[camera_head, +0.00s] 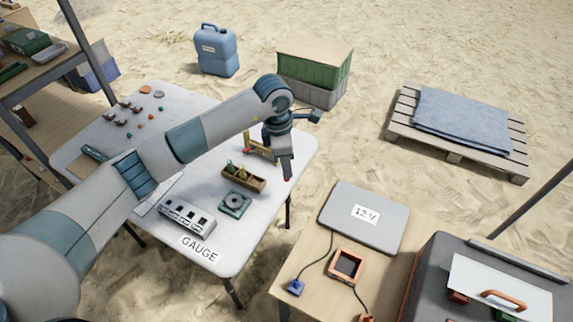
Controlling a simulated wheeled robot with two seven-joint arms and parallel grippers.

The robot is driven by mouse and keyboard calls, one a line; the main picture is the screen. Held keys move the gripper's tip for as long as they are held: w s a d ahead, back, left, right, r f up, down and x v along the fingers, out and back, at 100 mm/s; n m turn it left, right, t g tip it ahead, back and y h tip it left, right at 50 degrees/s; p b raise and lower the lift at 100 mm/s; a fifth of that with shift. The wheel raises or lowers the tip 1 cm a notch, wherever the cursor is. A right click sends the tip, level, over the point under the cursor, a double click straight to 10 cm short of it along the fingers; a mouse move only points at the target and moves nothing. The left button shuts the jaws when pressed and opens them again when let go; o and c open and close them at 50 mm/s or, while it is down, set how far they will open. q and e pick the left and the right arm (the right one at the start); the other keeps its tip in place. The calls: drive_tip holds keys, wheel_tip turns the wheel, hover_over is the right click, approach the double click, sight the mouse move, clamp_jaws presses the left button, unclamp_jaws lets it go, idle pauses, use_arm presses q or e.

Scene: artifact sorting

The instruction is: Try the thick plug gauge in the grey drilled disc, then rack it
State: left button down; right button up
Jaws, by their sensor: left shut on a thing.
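The grey drilled disc (236,201) lies on a green square base on the white table, its dark centre hole facing up. Behind it stands a small wooden rack (257,185) with two green-and-yellow handled gauges (241,172) upright in its left part. My left gripper (287,177) points down near the table's right edge, to the right of the rack and above table height. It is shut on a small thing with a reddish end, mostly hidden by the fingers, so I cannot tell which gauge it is. My right gripper is out of view.
A white block with several holes (187,218) stands at the table's front, by the GAUGE label (199,249). A yellow upright piece (262,150) stands behind the rack. Small artifacts (136,108) lie at the back left. A wooden side table (295,262) is at front right.

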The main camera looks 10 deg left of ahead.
use_arm(q)
drive_tip(key=s+a+f+n+p, duration=0.1)
drive_tip(key=a+n, duration=0.3)
drive_tip(key=a, duration=0.4)
drive_tip(key=s+a+f+n+p, duration=0.2)
drive_tip(key=s+a+n, duration=0.1)
drive_tip(key=a+n, duration=0.2)
drive_tip(key=a, duration=0.2)
drive_tip(key=shift+a+f+t+y, duration=0.3)
drive_tip(key=shift+a+t, duration=0.1)
drive_tip(key=shift+f, duration=0.1)
drive_tip(key=shift+f+b, duration=1.4)
drive_tip(key=shift+f, duration=0.8)
drive_tip(key=shift+f+b, duration=0.15)
drive_tip(key=shift+b, duration=0.3)
idle(0.6)
idle(0.9)
